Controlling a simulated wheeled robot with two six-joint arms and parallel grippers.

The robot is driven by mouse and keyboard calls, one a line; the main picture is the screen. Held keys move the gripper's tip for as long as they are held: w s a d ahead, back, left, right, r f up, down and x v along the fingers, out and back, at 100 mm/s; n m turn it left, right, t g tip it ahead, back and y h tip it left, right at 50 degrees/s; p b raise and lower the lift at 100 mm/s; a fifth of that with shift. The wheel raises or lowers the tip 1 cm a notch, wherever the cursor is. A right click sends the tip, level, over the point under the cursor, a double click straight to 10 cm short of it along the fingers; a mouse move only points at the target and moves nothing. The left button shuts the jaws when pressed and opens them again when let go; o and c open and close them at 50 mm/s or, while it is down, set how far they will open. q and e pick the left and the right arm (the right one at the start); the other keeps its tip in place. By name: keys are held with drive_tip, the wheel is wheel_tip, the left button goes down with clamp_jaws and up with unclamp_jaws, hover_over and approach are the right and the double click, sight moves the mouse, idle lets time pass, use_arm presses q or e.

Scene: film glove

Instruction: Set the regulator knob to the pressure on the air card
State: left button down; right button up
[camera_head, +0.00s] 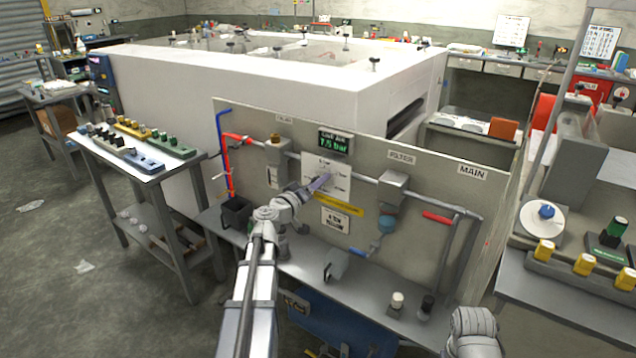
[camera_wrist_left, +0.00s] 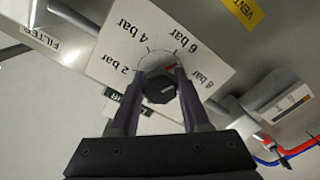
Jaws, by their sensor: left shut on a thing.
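The dark regulator knob (camera_wrist_left: 160,88) sits on a white dial plate (camera_wrist_left: 125,45) marked 2, 4, 6 and 8 bar. A green display (camera_head: 335,142) above the plate reads 7.5 bar. A white card (camera_head: 335,221) hangs below; its last line looks like YELLOW, the rest is too small to read surely. My right gripper is not in view.
Pipes run across the grey panel (camera_head: 450,158), with a filter (camera_head: 391,188) right of the dial plate and a red-handled valve (camera_head: 437,217) farther right. A yellow strip (camera_head: 345,206) is under the plate. A side table (camera_head: 93,148) with coloured blocks stands left.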

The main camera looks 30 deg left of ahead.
use_arm(q)
drive_tip(key=n, duration=0.4)
drive_tip(key=shift+n, duration=0.3)
drive_tip(key=n, duration=0.3)
drive_tip(key=shift+n, duration=0.3)
drive_tip(key=n, duration=0.4)
drive_tip(key=shift+n, duration=2.1)
drive_tip(key=shift+c, duration=1.9)
unclamp_jaws()
drive_tip(key=shift+s, duration=0.15)
drive_tip(key=s, duration=0.7)
drive_tip(key=shift+s+a, duration=0.3)
